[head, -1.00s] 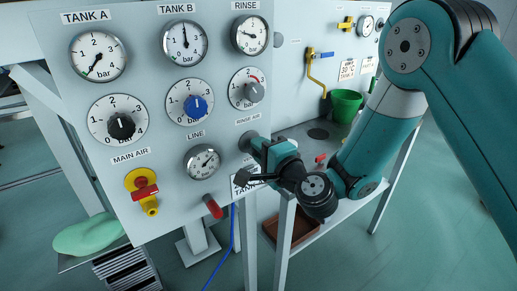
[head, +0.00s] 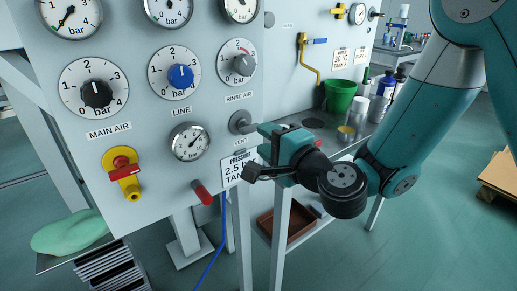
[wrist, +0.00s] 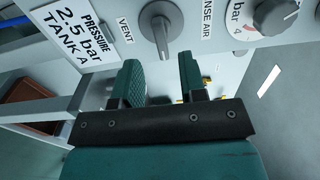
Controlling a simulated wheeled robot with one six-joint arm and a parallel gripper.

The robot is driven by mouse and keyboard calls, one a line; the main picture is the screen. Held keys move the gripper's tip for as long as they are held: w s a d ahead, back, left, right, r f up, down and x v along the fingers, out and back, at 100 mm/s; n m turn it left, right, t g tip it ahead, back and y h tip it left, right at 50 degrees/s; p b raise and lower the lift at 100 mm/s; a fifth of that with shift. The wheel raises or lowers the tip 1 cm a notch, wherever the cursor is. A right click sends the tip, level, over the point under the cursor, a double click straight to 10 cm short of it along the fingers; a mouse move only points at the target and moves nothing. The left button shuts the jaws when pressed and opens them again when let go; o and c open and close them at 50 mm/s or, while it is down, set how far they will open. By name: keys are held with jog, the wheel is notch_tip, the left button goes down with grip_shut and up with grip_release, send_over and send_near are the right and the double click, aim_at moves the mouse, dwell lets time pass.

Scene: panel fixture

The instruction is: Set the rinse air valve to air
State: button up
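The grey rinse air knob (head: 243,65) sits on its dial on the front panel, above the label RINSE AIR (head: 239,98). It also shows at the top right of the wrist view (wrist: 275,14). I cannot tell which part is marked "air". My gripper (head: 264,140) is below and right of this knob, beside the grey vent fitting (head: 240,122). In the wrist view my gripper (wrist: 163,82) has its two teal fingers apart with nothing held between them. The vent fitting (wrist: 161,35) stands ahead of the gap, and I cannot tell whether a finger touches it.
A pressure sign (head: 237,168), a red-ended stub (head: 202,192) and a red-yellow switch (head: 123,174) are on the front panel. A green bucket (head: 340,94) and bottles stand on the back shelf.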

jog(key=shift+b+v, duration=0.5)
jog(key=shift+v, duration=0.55)
jog(key=s+a+r+n+g+y, duration=0.2)
jog(key=s+a+n+g+y, duration=0.1)
jog(key=s+n+g, duration=0.75)
jog(key=s+d+f+n+g+h, duration=0.2)
jog(key=s+d+n+g+h, duration=0.3)
jog(key=s+d+n+h, duration=0.55)
notch_tip(320, 180, up, 15)
jog(key=s+d+m+y+p, duration=0.1)
jog(key=d+m+p, duration=0.1)
jog(key=p, duration=1.3)
jog(key=shift+d+f+m+y, duration=0.25)
jog(key=shift+d+m+y, duration=0.05)
jog(key=shift+y, duration=0.05)
